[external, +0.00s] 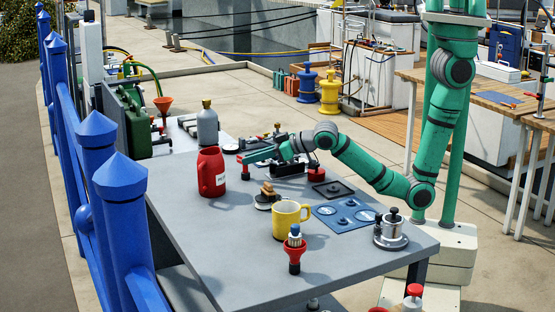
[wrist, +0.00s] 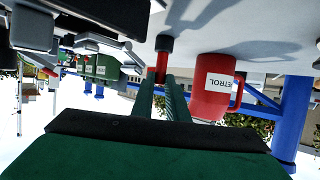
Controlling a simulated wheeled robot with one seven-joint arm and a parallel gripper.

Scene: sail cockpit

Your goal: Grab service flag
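My gripper (external: 247,150) is low over the far part of the grey table, reaching left. Its two green fingers (wrist: 162,80) show in the wrist view with a gap between them. A bit of red also shows just below the fingers in the external view (external: 245,172). I cannot make out a flag shape, so I cannot tell whether this piece is the service flag. Contact with the fingers is not clear.
A red petrol jug (external: 211,173) stands close by; it is right of the fingers in the upside-down wrist view (wrist: 212,86). Blue fence posts (external: 130,230) line the left.

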